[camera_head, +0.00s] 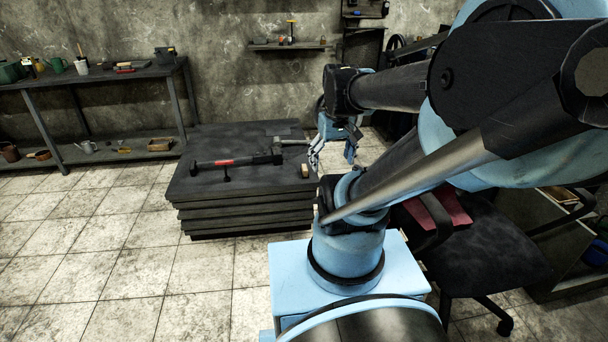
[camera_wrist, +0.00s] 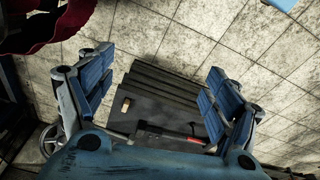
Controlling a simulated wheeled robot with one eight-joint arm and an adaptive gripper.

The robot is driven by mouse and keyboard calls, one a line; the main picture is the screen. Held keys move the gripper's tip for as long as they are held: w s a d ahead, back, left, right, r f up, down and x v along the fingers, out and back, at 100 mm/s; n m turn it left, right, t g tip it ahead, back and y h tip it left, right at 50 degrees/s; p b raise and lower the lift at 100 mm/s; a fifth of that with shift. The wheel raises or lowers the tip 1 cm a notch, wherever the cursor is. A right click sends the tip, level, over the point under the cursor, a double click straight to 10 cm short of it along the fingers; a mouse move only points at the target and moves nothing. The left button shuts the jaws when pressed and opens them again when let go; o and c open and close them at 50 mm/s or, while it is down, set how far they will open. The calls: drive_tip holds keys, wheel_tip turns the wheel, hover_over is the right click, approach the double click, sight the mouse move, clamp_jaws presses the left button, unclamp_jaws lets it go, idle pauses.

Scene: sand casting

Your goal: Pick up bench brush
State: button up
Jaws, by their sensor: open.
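My gripper (camera_head: 333,152) is open and empty, above the right edge of a low stack of dark slabs (camera_head: 215,150). In the wrist view its two blue fingers (camera_wrist: 160,88) are spread wide, with the slab stack (camera_wrist: 165,85) below between them. A small tan, wood-coloured piece (camera_head: 304,171) lies near the stack's right edge; it also shows in the wrist view (camera_wrist: 125,105). It may be part of the bench brush, but I cannot tell. No brush with clear bristles can be made out.
A black tool with a red band (camera_head: 225,162) and a grey hammer-like tool (camera_head: 285,141) lie on the stack. A workbench (camera_head: 95,73) with several small items stands at the left wall. A black chair (camera_head: 485,250) is at the right. The tiled floor at left is clear.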

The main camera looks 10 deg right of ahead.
drive_tip(key=w+r+n, duration=0.2)
drive_tip(key=w, duration=0.5)
drive_tip(key=w+r+n, duration=0.2)
drive_tip(key=w+r, duration=0.1)
drive_tip(key=w, duration=0.5)
drive_tip(key=n+g, duration=0.2)
drive_tip(key=n, duration=1)
hover_over(303, 167)
wheel_tip(303, 167, down, 25)
wheel_tip(303, 167, down, 17)
drive_tip(key=shift+a+r, duration=0.1)
drive_tip(key=shift+r, duration=0.05)
drive_tip(key=c, duration=1.1)
